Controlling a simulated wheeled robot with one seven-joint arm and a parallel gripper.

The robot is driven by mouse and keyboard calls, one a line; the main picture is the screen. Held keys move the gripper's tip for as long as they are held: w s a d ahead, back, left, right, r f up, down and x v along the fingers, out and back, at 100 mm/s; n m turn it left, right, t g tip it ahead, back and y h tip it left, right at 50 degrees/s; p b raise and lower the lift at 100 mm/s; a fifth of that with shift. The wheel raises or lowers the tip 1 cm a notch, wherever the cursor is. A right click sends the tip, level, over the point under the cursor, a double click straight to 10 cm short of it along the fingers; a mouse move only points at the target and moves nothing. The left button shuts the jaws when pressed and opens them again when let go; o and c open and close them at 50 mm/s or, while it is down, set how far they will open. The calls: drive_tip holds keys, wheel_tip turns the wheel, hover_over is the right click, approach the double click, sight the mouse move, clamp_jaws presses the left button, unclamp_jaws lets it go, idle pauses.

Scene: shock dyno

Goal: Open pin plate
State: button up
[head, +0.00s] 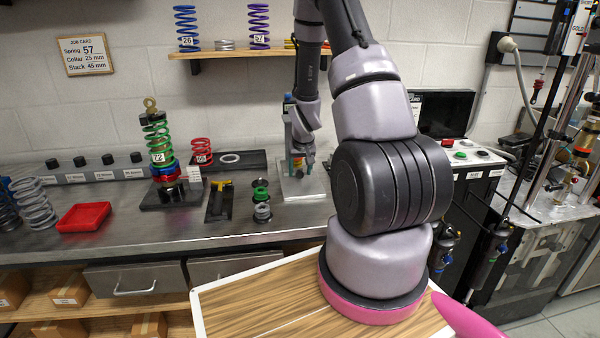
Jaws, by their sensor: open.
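My gripper (300,153) is at the end of the arm, pointing down at the back of the steel bench. It is small and dark here, and its fingers overlap a small upright fixture (291,172) on a pale base plate (298,190). I cannot tell whether they touch it. No part is clearly recognisable as the pin plate; it may belong to this fixture, which my wrist and gripper partly hide. Nothing can be made out between the fingers.
A green spring assembly (157,145) stands on a dark base, left of a red spring (201,150). A black stand with a yellow-topped tool (220,200), small round parts (261,202) and a red tray (83,216) sit nearer. Bare bench (150,228) runs along the front. A dyno machine (565,170) stands right.

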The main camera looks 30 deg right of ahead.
drive_tip(key=shift+w+d+f, duration=0.1)
drive_tip(key=shift+w+f, duration=0.05)
drive_tip(key=shift+f, duration=0.35)
clamp_jaws()
idle(1.2)
